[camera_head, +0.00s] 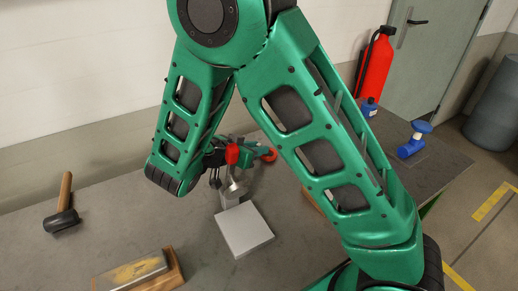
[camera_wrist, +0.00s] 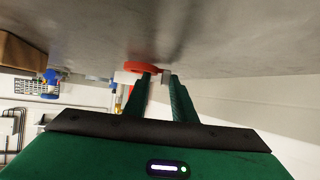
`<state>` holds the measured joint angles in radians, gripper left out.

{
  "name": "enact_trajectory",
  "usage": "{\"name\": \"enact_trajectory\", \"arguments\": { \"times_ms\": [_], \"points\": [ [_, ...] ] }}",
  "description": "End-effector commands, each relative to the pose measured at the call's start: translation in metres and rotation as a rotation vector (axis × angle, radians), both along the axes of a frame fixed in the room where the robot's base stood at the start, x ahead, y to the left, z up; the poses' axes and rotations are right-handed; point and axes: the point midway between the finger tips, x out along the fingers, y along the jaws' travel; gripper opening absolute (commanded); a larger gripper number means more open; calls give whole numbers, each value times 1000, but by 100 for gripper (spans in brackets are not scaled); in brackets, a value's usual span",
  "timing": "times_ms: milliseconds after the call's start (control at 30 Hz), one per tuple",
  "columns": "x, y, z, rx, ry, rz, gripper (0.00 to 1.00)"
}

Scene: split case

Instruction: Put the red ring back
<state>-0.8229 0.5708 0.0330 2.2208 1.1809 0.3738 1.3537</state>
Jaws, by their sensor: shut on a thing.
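The red ring (camera_head: 269,155) is at the tips of my gripper, to the right of my wrist in the head view. It also shows in the wrist view (camera_wrist: 138,67), at the fingertips. My gripper (camera_wrist: 157,77) is shut on its edge, with a narrow space between the fingers. In the head view, my forearm and wrist partly hide the gripper. I cannot tell exactly where the ring belongs.
A mallet (camera_head: 62,212) lies at the left of the grey table. A wooden block with a worn plate (camera_head: 140,273) is at the front. A red extinguisher (camera_head: 376,65) is behind.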

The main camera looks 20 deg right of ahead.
Motion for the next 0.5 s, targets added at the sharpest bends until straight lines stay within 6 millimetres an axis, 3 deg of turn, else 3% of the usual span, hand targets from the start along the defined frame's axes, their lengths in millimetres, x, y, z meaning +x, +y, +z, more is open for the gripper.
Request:
{"name": "enact_trajectory", "arguments": {
  "times_ms": [367,400,467,500],
  "points": [
    [0,0,-7,0,0,0,0],
    [0,0,-7,1,0,0,31],
    [0,0,-7,1,0,0,43],
    [0,0,-7,1,0,0,43]
  ]
}}
